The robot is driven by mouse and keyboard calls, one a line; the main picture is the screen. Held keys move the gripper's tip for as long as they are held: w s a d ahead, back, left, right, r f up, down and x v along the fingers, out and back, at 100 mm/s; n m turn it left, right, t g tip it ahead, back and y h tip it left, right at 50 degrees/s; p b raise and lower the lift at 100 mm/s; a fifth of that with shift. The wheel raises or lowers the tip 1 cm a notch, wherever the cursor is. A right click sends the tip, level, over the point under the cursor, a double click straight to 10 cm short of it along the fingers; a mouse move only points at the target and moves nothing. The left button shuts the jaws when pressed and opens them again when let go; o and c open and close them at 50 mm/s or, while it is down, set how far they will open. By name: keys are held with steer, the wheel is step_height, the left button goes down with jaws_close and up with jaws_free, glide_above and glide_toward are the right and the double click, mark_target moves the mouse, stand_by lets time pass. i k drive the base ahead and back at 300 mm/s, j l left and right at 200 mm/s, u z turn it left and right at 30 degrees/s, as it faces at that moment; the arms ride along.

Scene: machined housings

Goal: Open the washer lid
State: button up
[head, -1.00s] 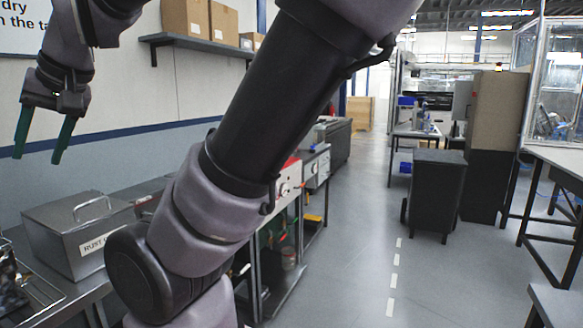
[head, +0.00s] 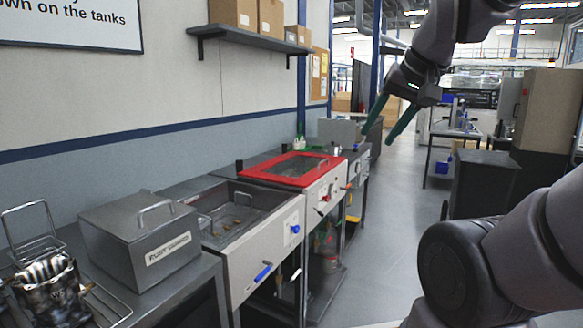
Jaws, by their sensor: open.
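The red-rimmed lid (head: 258,172), with a see-through window and a metal handle (head: 322,164), lies closed on a washer tank (head: 318,196) in the middle of the head view. My gripper (head: 377,137) hangs in the air right of the lid and apart from it. Its two green fingers point down and left, spread open with nothing between them. No wrist view shows the gap between the fingers and the handle.
An open tank (head: 208,192) stands left of the washer. Farther left are a grey box labelled "RUST GUARD" (head: 120,222) and a wire basket of metal parts (head: 48,290). A shelf with cartons (head: 232,12) hangs above. The aisle floor (head: 385,235) is clear.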

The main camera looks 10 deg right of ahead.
mark_target(330, 162)
steer(key=i+l+u, duration=0.15)
steer(key=i+l, duration=0.15)
steer(key=i+l+u, duration=0.1)
steer(key=i+l, duration=0.25)
steer(key=i+l+u, duration=0.15)
steer(key=i+l, duration=0.15)
steer(key=i+l+u, duration=0.15)
steer(key=l, duration=0.35)
steer(key=i+l+u, duration=0.1)
steer(key=i+l, duration=0.25)
steer(key=i+l+u, duration=0.15)
steer(key=l, duration=0.4)
steer(key=i+l+u, duration=0.1)
steer(key=i+l, duration=0.2)
steer(key=l, duration=0.2)
steer(key=i+l+u, duration=0.15)
steer(key=l, duration=0.35)
